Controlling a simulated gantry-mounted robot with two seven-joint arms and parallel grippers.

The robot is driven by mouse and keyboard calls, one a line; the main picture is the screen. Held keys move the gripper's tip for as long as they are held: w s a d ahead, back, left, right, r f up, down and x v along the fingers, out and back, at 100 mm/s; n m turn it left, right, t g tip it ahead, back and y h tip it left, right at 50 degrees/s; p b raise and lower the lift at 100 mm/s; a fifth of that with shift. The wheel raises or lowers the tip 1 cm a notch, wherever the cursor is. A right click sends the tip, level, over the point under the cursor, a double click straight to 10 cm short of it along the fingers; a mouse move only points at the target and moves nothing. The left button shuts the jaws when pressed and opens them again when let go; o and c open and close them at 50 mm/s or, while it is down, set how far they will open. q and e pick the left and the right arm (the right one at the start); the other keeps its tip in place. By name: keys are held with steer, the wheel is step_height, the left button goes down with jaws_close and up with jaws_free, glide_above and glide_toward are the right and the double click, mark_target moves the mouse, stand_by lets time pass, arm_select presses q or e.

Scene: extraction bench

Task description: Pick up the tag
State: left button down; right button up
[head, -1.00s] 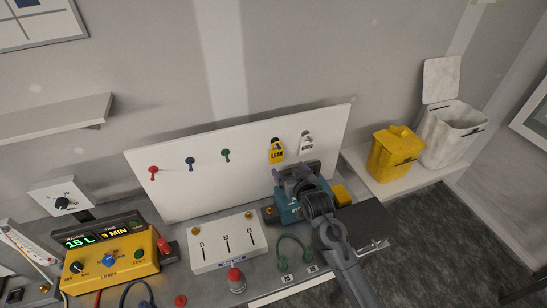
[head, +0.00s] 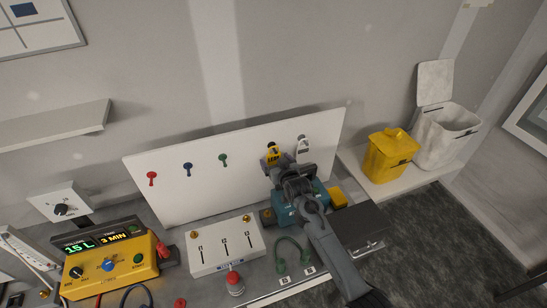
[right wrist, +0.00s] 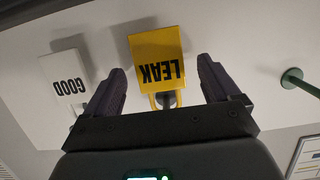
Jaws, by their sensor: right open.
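The yellow LEAK tag (head: 271,151) hangs on a peg of the white upright board, its lower part hidden by my gripper. In the right wrist view the LEAK tag (right wrist: 157,60) appears upside down between the fingertips. My right gripper (head: 280,162) is open; its two dark fingers (right wrist: 162,72) stand one on each side of the tag, with gaps on both sides. A white GOOD tag (head: 303,146) hangs just to the right; it shows at the left in the wrist view (right wrist: 68,88), outside the fingers. My left gripper is not in view.
The white board (head: 190,195) also carries red, blue and green pegs (head: 223,159). Below my right gripper is a teal device (head: 288,212). A white switch box (head: 225,246) and yellow control box (head: 110,265) stand left. A yellow bin (head: 390,157) and white bin (head: 445,135) stand right.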

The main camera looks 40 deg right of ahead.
steer(key=shift+w+d+f, duration=0.15)
steer(key=shift+w+f, duration=0.1)
steer(key=shift+w, duration=0.3)
steer(key=c, duration=1.1)
steer(key=shift+r, duration=0.1)
steer(key=shift+r, duration=0.45)
steer(key=shift+s+r+b, duration=0.15)
steer(key=shift+r+b, duration=0.05)
steer(key=shift+b, duration=0.1)
steer(key=shift+s+a+b, duration=0.55)
steer(key=shift+s+a, duration=0.35)
steer(key=shift+s, duration=1.9)
steer(key=shift+s+a+b, duration=0.5)
steer(key=shift+s+a, duration=0.4)
steer(key=shift+s, duration=1.95)
steer(key=shift+s+a+b, duration=0.55)
steer(key=shift+s+a, duration=0.35)
steer(key=shift+s, duration=1.9)
